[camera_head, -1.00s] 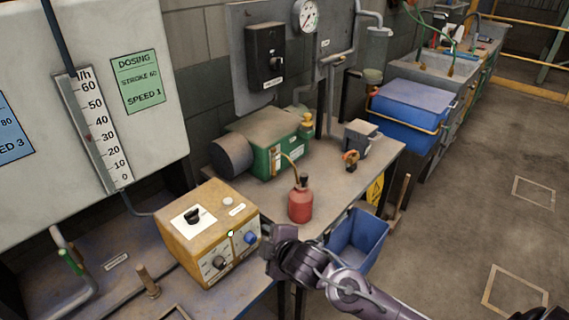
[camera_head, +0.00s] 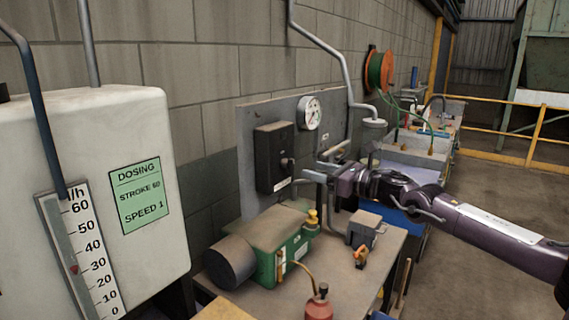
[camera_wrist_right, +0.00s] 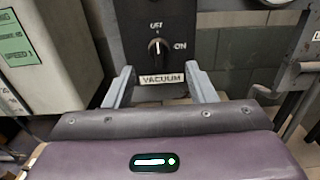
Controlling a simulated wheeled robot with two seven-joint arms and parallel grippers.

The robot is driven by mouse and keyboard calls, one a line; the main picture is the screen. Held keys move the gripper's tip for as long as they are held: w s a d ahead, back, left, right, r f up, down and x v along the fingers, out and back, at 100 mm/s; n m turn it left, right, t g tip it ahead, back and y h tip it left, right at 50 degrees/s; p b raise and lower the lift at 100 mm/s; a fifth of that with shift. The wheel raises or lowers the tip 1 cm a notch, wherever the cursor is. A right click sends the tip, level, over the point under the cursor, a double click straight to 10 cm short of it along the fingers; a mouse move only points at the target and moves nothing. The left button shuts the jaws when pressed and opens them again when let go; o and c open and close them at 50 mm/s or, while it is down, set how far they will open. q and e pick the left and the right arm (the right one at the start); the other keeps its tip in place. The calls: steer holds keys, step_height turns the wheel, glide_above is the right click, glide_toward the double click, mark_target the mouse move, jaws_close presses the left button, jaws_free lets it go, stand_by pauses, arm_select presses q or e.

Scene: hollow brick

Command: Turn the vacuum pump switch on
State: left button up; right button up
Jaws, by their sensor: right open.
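The vacuum switch box (camera_head: 273,157) is a dark box on a grey upright panel behind the bench. Its black knob (camera_wrist_right: 158,46) shows in the right wrist view above the VACUUM label (camera_wrist_right: 162,79). The knob's white mark points up toward OFF; ON is printed to its right. My right gripper (camera_head: 314,165) is raised in front of the box, just right of it. In the right wrist view the open, empty fingers (camera_wrist_right: 158,70) stand apart on either side of the label, below the knob. My left gripper is not in view.
A round gauge (camera_head: 310,113) and grey pipes are beside the box. A green pump (camera_head: 284,250), a grey block (camera_head: 366,229) and a red oil can (camera_head: 318,305) stand on the bench below. A white tank (camera_head: 90,170) is at the left.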

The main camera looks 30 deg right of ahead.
mark_target(289, 165)
steer(key=shift+w+a+r+p, duration=0.25)
steer(key=shift+w+a+p, duration=0.05)
steer(key=shift+w+p, duration=0.3)
steer(key=shift+w+a+r+p, duration=0.25)
steer(key=shift+w+p, duration=0.25)
steer(key=shift+p, duration=0.1)
steer(key=x, duration=0.2)
steer(key=p+x, duration=0.1)
steer(key=x, duration=0.1)
steer(key=shift+f, duration=0.4)
steer(key=shift+c, duration=1.9)
steer(key=c, duration=0.6)
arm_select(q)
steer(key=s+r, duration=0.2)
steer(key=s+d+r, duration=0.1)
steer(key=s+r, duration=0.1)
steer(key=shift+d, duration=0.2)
